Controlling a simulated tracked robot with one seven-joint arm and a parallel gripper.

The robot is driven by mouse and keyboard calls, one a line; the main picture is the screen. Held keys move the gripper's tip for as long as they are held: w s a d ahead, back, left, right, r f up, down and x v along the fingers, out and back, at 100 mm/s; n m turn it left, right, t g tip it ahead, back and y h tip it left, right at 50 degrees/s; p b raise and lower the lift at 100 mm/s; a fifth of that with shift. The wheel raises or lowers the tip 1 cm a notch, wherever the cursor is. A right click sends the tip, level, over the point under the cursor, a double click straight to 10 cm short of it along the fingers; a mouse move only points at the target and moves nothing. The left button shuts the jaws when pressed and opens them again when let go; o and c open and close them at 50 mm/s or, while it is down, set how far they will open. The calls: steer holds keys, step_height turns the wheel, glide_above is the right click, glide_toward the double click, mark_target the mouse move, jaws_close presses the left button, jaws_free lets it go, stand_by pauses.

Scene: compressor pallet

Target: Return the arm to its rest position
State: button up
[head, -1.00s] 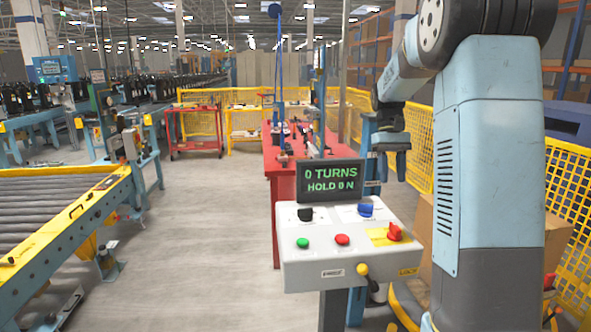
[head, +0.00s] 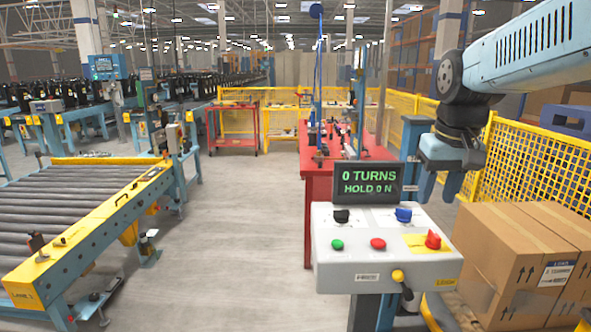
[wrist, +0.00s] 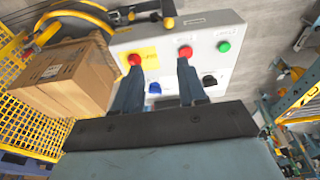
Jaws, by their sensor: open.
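My gripper (head: 440,186) hangs at the right in the head view, its fingers pointing down. It is above and to the right of the grey control box (head: 388,268), apart from it. In the wrist view my gripper (wrist: 157,88) shows two dark fingers spread apart with nothing between them. The control box (wrist: 225,67) lies beyond the fingers there, with red, green, blue and black controls. The display above the box (head: 367,186) reads "0 TURNS HOLD 0 N".
Cardboard boxes (head: 520,262) stand right of the control box, by a yellow mesh fence (head: 540,172). A red workbench (head: 318,190) is behind the box. A roller conveyor (head: 75,212) is at the left. The floor (head: 235,240) between conveyor and control box is clear.

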steer(key=s+a+f+t, duration=0.2)
steer(key=s+a+t, duration=0.1)
steer(key=s, duration=0.5)
steer(key=shift+s+f, duration=0.3)
steer(key=shift+f, duration=0.1)
